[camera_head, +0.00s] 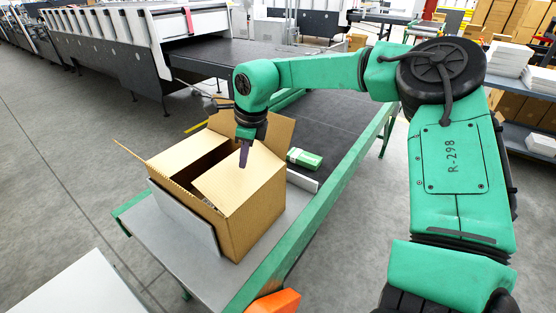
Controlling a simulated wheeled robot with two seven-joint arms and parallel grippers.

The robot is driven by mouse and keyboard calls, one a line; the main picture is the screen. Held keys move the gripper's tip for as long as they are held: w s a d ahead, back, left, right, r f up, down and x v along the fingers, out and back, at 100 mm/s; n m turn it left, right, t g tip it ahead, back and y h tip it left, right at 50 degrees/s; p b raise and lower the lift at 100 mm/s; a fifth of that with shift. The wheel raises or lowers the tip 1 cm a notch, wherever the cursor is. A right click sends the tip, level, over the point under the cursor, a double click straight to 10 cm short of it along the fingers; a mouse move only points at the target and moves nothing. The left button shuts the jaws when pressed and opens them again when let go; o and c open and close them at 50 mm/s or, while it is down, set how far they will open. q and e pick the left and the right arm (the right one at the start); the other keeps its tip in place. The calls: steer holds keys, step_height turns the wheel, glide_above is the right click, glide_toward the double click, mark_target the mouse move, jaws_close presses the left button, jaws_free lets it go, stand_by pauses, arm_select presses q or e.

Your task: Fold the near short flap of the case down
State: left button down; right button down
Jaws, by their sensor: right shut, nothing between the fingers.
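The case (253,217) is an open brown cardboard box on the grey-topped table with green edges. A flap (232,184) on its near right side lies roughly flat, inward over part of the opening. Another flap (276,130) stands up at the far side, and a thin one (132,153) sticks out at the left. My left gripper is out of view.
A grey plate (184,218) stands against the case's left front side. A green-and-white pack (304,159) and a white bar (301,181) lie right of the case. An orange object (275,302) is at the table's near edge. A dark conveyor (325,120) runs behind.

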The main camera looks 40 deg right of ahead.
mark_target(235, 165)
steer(key=shift+w+a+f, duration=0.1)
steer(key=shift+w+f, duration=0.3)
steer(key=shift+f, duration=0.2)
steer(key=shift+w+a+f+b, duration=0.15)
steer(key=shift+w+b, duration=0.15)
steer(key=shift+b, duration=0.05)
steer(key=shift+w, duration=0.25)
steer(key=shift+b+x, duration=0.7)
steer(key=shift+x, duration=0.2)
steer(key=shift+w+a, duration=0.2)
steer(key=shift+w, duration=0.2)
steer(key=w+p+v, duration=0.2)
steer(key=p+v, duration=0.3)
steer(key=v, duration=0.4)
steer(key=shift+s+a+r, duration=0.2)
steer(key=shift+a, duration=0.1)
steer(key=shift+w, duration=0.1)
steer(key=shift+d+f, duration=0.1)
